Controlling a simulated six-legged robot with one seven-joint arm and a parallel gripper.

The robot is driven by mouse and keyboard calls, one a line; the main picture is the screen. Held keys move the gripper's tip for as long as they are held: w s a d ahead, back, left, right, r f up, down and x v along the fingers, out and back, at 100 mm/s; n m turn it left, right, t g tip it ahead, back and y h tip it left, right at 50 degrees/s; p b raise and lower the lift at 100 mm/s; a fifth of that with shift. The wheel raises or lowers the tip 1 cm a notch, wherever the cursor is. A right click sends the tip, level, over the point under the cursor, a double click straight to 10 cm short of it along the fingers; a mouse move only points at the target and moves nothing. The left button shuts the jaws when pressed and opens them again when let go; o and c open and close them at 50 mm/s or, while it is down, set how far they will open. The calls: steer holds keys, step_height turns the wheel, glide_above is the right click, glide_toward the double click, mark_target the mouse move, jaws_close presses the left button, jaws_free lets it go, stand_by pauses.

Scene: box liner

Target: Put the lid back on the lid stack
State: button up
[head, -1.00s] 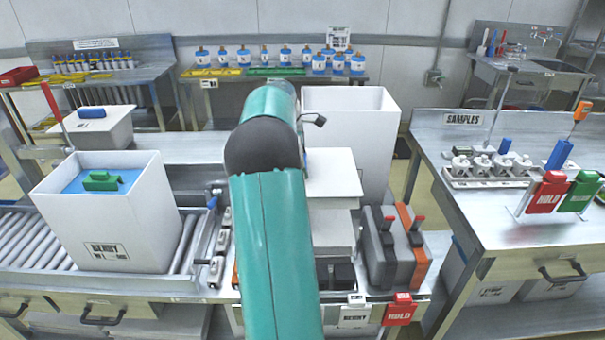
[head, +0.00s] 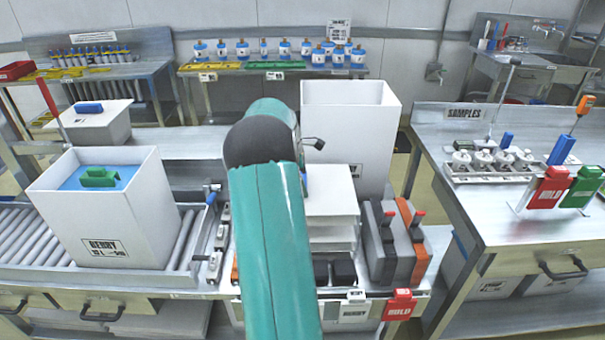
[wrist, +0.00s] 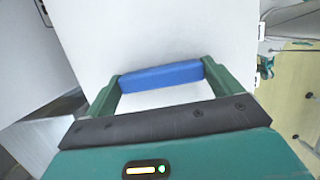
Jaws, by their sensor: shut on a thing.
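My gripper (wrist: 161,77) is shut on the blue handle (wrist: 160,76) of a flat white lid (wrist: 160,30), one finger at each end of the handle. In the head view the lid (head: 332,192) shows just right of my arm, roughly level. My arm hides the gripper and most of the handle there. The white lid stack (head: 334,234) is directly below the held lid, partly covered by it and by my arm. I cannot tell whether the lid touches the stack.
A tall white box (head: 350,115) stands close behind the lid. Grey and orange cases (head: 393,245) stand close on its right. An open white box (head: 125,220) with a blue, green-handled insert sits on the left rollers. Another blue-handled lid (head: 90,115) lies further back.

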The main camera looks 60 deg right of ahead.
steer(key=shift+f, duration=3.15)
steer(key=shift+d, duration=0.1)
steer(key=o, duration=0.8)
steer(key=shift+r, duration=0.1)
steer(key=shift+r, duration=4.45)
